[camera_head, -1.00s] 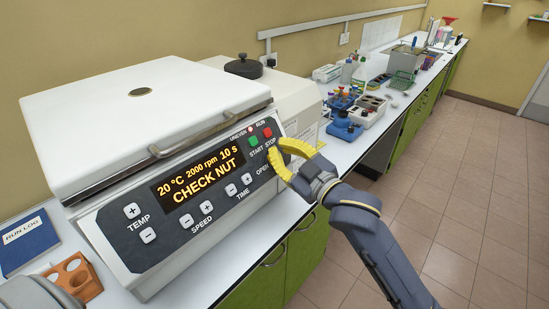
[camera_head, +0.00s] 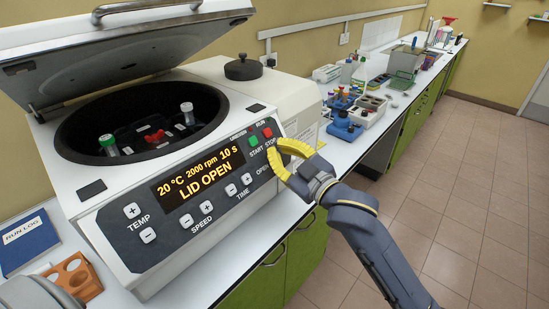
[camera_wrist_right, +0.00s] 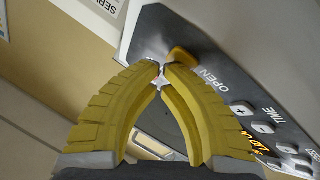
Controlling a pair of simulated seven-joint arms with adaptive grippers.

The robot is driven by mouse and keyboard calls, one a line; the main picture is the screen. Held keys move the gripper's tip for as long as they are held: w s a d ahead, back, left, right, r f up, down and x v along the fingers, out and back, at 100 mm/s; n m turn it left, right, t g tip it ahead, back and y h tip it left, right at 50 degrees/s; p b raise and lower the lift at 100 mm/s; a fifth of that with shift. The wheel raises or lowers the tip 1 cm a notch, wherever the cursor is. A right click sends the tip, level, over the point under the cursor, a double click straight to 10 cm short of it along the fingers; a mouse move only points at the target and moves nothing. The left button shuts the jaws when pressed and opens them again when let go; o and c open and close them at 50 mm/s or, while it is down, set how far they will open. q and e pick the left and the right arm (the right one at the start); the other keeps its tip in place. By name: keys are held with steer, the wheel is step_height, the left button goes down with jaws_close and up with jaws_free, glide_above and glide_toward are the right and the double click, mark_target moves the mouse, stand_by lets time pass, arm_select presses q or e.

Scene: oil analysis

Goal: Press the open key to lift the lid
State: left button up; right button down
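The centrifuge (camera_head: 250,205) stands on the bench with its lid (camera_head: 110,50) raised and tilted back. The display (camera_head: 197,178) reads "LID OPEN". The dark bowl is exposed, with a rotor, a red nut (camera_head: 155,136) and tubes (camera_head: 108,143) in it. My right gripper (camera_head: 272,158) is at the right end of the panel and covers the open key in the head view. In the right wrist view, the yellow open key (camera_wrist_right: 182,56) shows just beyond the closed fingertips (camera_wrist_right: 163,70); I cannot tell whether they touch. My left gripper is out of view.
A blue run log (camera_head: 28,240) and an orange tube rack (camera_head: 75,277) lie to the left of the centrifuge. A black knobbed lid (camera_head: 243,69) sits on a white unit behind it. Racks and a blue device (camera_head: 343,127) stand further along the bench.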

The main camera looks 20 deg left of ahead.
steer(key=shift+d, duration=0.1)
steer(key=shift+s+d+r, duration=0.25)
steer(key=shift+d+r, duration=0.2)
steer(key=shift+d, duration=0.05)
steer(key=shift+s+d+r, duration=0.25)
steer(key=shift+d+r, duration=0.2)
steer(key=shift+d, duration=0.2)
steer(key=shift+s+d+r, duration=0.25)
steer(key=shift+d+r, duration=0.15)
steer(key=shift+d, duration=0.3)
steer(key=shift+s+d+r, duration=0.25)
steer(key=shift+d+r, duration=0.2)
steer(key=shift+d, duration=0.2)
